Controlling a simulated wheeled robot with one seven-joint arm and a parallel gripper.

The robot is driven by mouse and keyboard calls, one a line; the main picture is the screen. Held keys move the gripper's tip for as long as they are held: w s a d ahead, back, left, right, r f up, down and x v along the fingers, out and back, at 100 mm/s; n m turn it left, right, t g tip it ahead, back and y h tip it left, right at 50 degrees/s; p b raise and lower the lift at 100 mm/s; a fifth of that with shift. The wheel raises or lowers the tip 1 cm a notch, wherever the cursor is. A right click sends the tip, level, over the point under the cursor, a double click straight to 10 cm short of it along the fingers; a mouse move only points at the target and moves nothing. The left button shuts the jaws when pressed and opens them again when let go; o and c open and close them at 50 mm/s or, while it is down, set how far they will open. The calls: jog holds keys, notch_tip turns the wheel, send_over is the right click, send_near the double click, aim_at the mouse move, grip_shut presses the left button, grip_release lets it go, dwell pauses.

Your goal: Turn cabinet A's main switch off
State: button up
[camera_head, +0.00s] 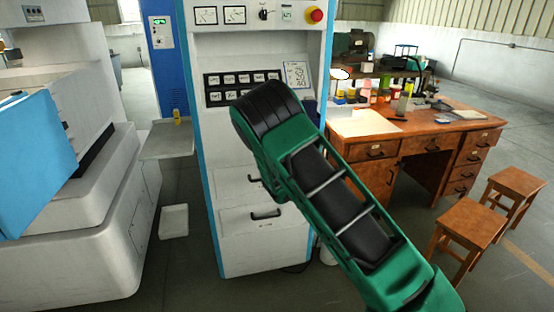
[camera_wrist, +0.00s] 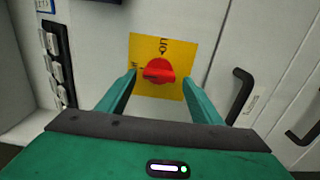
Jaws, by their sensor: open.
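Cabinet A is probably the white cabinet with blue edges (camera_head: 220,180) in the middle of the head view; no letter A is readable. A red rotary switch (camera_wrist: 158,70) on a yellow plate (camera_wrist: 172,46) shows in the wrist view, on a light panel. My gripper (camera_wrist: 160,88) is open, with one green finger on each side of the switch's lower part. I cannot tell whether the fingers touch the plate. The red handle lies roughly across the picture. In the head view my green arm covers the switch and my gripper.
Black handles (camera_wrist: 240,95) stick out right of the switch in the wrist view, and a row of buttons (camera_wrist: 54,65) is at left. A red emergency button (camera_head: 316,15) tops the cabinet. A wooden desk (camera_head: 365,123) and stools (camera_head: 468,222) stand right; a white machine (camera_head: 85,245) stands left.

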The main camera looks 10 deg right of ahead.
jog(key=s, duration=0.9)
jog(key=shift+s, duration=0.25)
